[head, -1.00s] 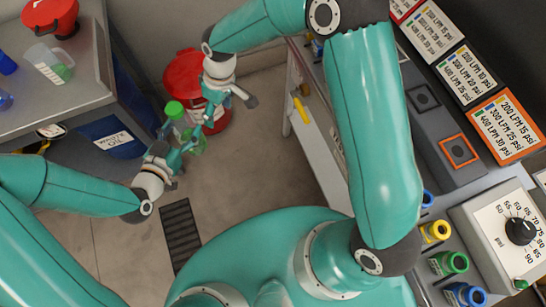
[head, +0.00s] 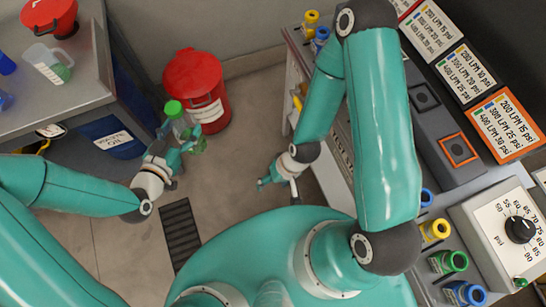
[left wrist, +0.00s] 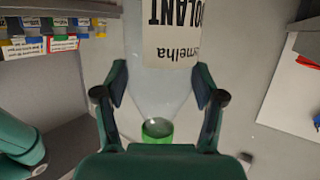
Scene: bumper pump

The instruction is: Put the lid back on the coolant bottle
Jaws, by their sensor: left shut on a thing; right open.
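The coolant bottle (head: 181,126) is clear, with green at its far lower end. My left gripper (head: 180,140) is shut on it and holds it above the floor. The green lid (head: 173,107) sits at the bottle's mouth in the head view; whether it is fully seated I cannot tell. In the left wrist view the bottle's labelled body (left wrist: 172,45) is between the fingers, and the green lid (left wrist: 157,134) shows at the neck, partly hidden by the gripper. My right gripper (head: 279,188) is open and empty, well to the right of the bottle.
A red bucket (head: 197,88) stands on the floor behind the bottle. A grey bench (head: 95,85) with a jug (head: 50,64) and a red container (head: 48,15) is at the left. A control console (head: 440,140) lines the right.

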